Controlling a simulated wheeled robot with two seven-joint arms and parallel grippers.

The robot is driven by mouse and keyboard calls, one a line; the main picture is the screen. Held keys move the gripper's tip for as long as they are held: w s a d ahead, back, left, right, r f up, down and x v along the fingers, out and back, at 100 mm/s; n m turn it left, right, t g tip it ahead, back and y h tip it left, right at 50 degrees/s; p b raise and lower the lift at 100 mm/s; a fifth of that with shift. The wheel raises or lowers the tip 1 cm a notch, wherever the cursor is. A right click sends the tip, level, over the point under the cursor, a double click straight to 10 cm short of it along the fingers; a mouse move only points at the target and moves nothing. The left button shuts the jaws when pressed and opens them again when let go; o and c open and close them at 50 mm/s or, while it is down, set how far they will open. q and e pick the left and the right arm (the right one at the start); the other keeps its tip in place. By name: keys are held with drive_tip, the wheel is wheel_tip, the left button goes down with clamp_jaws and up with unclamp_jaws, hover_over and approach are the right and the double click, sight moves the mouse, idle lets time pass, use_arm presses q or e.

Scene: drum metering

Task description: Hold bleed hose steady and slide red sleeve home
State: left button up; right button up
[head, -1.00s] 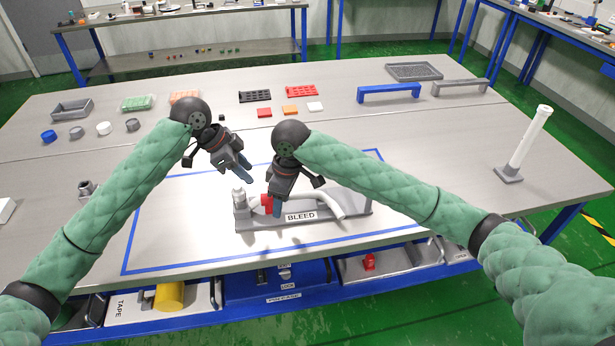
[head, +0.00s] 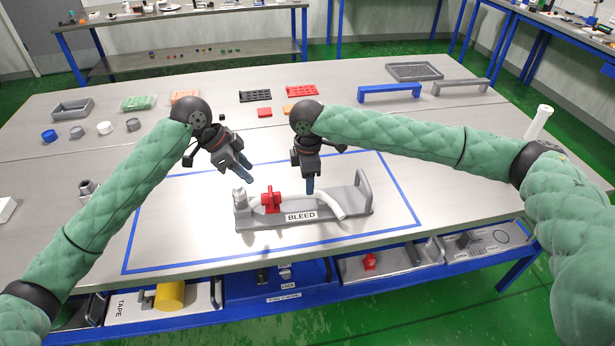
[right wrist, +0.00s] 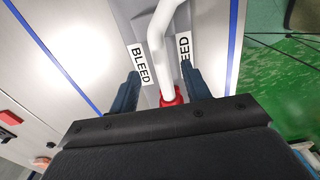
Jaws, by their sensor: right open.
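The grey bleed fixture (head: 362,208), labelled BLEED, lies inside the blue outline on the table. A white bleed hose (head: 329,201) runs along it, and the red sleeve (head: 271,199) sits around its left part, near a grey fitting (head: 240,197). My right gripper (head: 309,188) is over the hose, right of the sleeve. In the right wrist view its open fingers (right wrist: 159,88) stand either side of the hose (right wrist: 160,45), with the red sleeve (right wrist: 171,97) close by. My left gripper (head: 243,172) hovers above the fixture's left end, apart from the hose; its finger gap is unclear.
Blue (head: 389,92) and grey (head: 460,87) bridge-shaped stands are at the back right. A white post (head: 538,122) is partly hidden behind my right arm. Trays and small caps lie at the back left. Drawers with a yellow cylinder (head: 170,295) sit below the front edge.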

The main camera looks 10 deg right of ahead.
sight(304, 201)
drive_tip(key=shift+f, duration=3.6)
clamp_jaws()
